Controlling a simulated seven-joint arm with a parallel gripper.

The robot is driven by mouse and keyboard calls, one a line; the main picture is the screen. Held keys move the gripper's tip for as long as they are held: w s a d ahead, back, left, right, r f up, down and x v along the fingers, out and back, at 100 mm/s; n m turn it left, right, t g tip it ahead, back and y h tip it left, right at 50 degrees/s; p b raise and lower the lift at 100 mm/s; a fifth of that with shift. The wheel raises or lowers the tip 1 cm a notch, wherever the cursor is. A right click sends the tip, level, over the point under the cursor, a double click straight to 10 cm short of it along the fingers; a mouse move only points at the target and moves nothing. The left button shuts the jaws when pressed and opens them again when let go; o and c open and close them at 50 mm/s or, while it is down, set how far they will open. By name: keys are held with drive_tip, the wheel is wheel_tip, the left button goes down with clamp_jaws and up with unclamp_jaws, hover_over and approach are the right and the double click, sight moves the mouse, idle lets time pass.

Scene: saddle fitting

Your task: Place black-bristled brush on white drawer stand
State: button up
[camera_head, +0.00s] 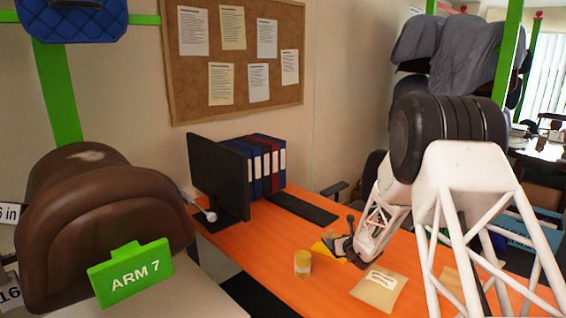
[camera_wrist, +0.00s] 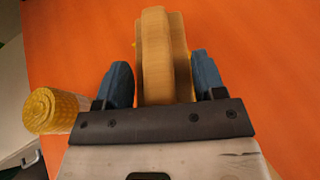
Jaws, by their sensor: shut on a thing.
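My gripper (camera_head: 345,247) is over the orange desk in the head view. In the wrist view its blue fingers (camera_wrist: 163,85) are shut on a wooden-backed brush (camera_wrist: 157,50), which stands out between them. Its bristles are hidden, so I cannot tell their colour. In the head view the brush (camera_head: 329,235) is small and partly covered by the gripper. No white drawer stand is clearly identifiable; a pale surface (camera_head: 190,295) lies below the brown saddle at the left in the head view.
The orange desk (camera_head: 258,258) carries a yellow jar (camera_head: 302,264), a tan packet (camera_head: 379,289), a keyboard (camera_head: 303,208), a monitor (camera_head: 218,175) and binders (camera_head: 262,165). A brown saddle (camera_head: 95,215) with a green "ARM 7" sign (camera_head: 131,272) fills the left.

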drive_tip(key=shift+m+h, duration=0.3)
drive_tip(key=shift+s+a+f, duration=0.25)
drive_tip(key=shift+s+a, duration=0.15)
drive_tip(key=shift+a, duration=0.2)
drive_tip(key=shift+s+a+f, duration=0.3)
drive_tip(key=shift+s+a, duration=0.05)
drive_tip(key=shift+a, duration=0.2)
drive_tip(key=shift+s+a+f, duration=0.25)
drive_tip(key=shift+s+a, duration=0.15)
drive_tip(key=shift+a, duration=0.2)
drive_tip(key=shift+r, duration=0.15)
wheel_tip(320, 180, up, 11)
drive_tip(key=s+d+m+h, duration=0.2)
drive_tip(key=s+d, duration=0.8)
drive_tip(key=d, duration=0.5)
drive_tip(key=s+d+m+h, duration=0.1)
drive_tip(key=s+d+h, duration=0.1)
drive_tip(key=s+d, duration=1.05)
wheel_tip(320, 180, down, 5)
drive_tip(key=w+d, duration=0.2)
drive_tip(key=shift+w+t, duration=0.15)
drive_tip(key=shift+t, duration=0.25)
drive_tip(key=shift+d, duration=0.1)
drive_tip(key=shift+f, duration=3.15)
